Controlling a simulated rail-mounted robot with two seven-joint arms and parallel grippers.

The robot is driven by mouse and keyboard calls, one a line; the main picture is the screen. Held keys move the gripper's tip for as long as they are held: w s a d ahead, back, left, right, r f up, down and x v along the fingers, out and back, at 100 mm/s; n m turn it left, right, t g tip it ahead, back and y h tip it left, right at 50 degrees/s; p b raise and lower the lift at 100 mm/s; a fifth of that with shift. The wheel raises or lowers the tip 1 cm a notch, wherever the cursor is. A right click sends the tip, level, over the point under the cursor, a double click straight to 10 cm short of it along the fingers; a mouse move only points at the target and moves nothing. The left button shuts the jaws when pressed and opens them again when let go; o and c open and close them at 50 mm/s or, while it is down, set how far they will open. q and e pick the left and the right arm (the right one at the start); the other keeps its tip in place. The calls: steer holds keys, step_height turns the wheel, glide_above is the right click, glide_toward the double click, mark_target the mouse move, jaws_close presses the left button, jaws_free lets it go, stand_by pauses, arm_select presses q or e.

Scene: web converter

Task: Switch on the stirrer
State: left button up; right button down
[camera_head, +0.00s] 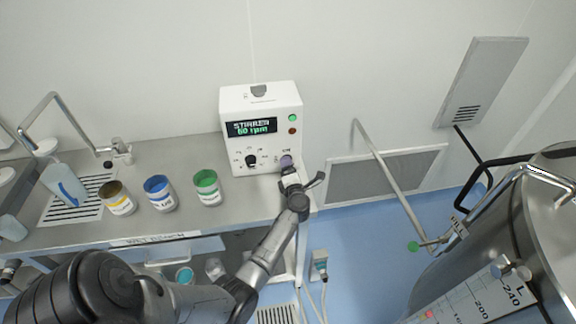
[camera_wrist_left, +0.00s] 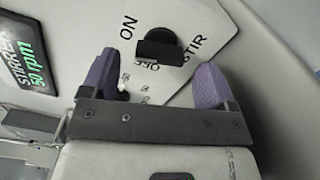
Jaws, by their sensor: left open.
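The stirrer control box (camera_head: 240,98) is white and stands on the steel counter against the wall. Its display (camera_head: 251,127) reads STIRRER with a green rpm value. A black switch knob (camera_wrist_left: 158,47) shows in the left wrist view, on a white plate marked ON, OFF and STIR. I cannot tell which mark it points to. My left gripper (camera_head: 287,162) is at the box's lower right and hides the switch in the head view. In the wrist view its purple fingers (camera_wrist_left: 155,80) are open, one to each side below the knob, with no clear contact. My right gripper is not in view.
A green lamp (camera_head: 292,117) and a red one (camera_head: 292,131) sit on the box beside the display; a black dial (camera_head: 252,161) is lower left. Yellow, blue and green-topped jars (camera_head: 208,188) stand left on the counter. A steel tank (camera_head: 490,262) stands right.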

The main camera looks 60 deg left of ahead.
arm_select(q)
steer(key=shift+x, duration=1.25)
steer(key=shift+c, duration=0.2)
